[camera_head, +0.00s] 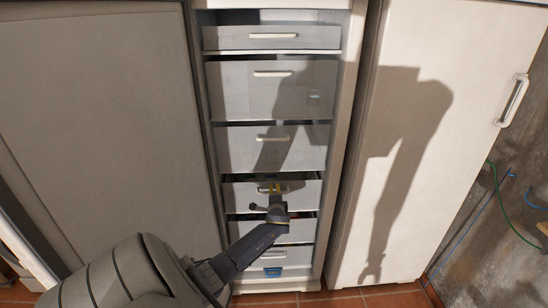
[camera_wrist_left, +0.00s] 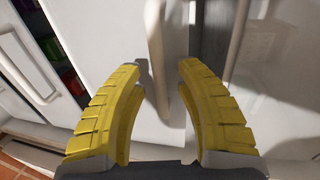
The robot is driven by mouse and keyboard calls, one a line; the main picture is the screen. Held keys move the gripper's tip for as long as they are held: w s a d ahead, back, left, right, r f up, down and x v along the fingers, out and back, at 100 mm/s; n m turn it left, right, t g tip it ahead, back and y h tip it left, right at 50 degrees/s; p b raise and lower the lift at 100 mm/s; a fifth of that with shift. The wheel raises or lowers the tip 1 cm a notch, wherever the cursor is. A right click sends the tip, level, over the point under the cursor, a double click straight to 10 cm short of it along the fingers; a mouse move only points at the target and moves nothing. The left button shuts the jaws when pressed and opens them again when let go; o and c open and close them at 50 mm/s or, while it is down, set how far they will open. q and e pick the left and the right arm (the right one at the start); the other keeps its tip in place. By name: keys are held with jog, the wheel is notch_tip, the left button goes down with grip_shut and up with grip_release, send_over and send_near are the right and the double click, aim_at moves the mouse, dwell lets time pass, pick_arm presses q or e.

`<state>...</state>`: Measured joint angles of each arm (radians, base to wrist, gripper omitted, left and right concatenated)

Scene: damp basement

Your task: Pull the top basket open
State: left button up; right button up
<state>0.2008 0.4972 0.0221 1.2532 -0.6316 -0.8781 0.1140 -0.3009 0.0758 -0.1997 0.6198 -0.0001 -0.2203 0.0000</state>
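The top basket (camera_head: 240,43) is a shallow white drawer with a pale bar handle (camera_head: 273,36), high in the open upright freezer. It looks pushed in. My left gripper (camera_head: 272,188) appears well below it in the head view, in front of a lower basket (camera_head: 240,195) and over part of that basket's handle. In the left wrist view the yellow fingers of my left gripper (camera_wrist_left: 164,64) are apart. A white bar handle (camera_wrist_left: 157,50) shows between and beyond them; I cannot tell whether they touch it. My right gripper is not in view.
Several other white baskets stack below the top one, including a deep one (camera_head: 228,90) and a middle one (camera_head: 240,150). The freezer door (camera_head: 350,200) stands open on the right with arm shadows on it. A large pale panel (camera_head: 100,110) is on the left.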

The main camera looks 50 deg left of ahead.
pick_arm(q)
jog(key=shift+w+a, duration=0.2)
jog(key=shift+a, duration=0.05)
jog(key=shift+f, duration=0.1)
grip_shut()
dwell(0.5)
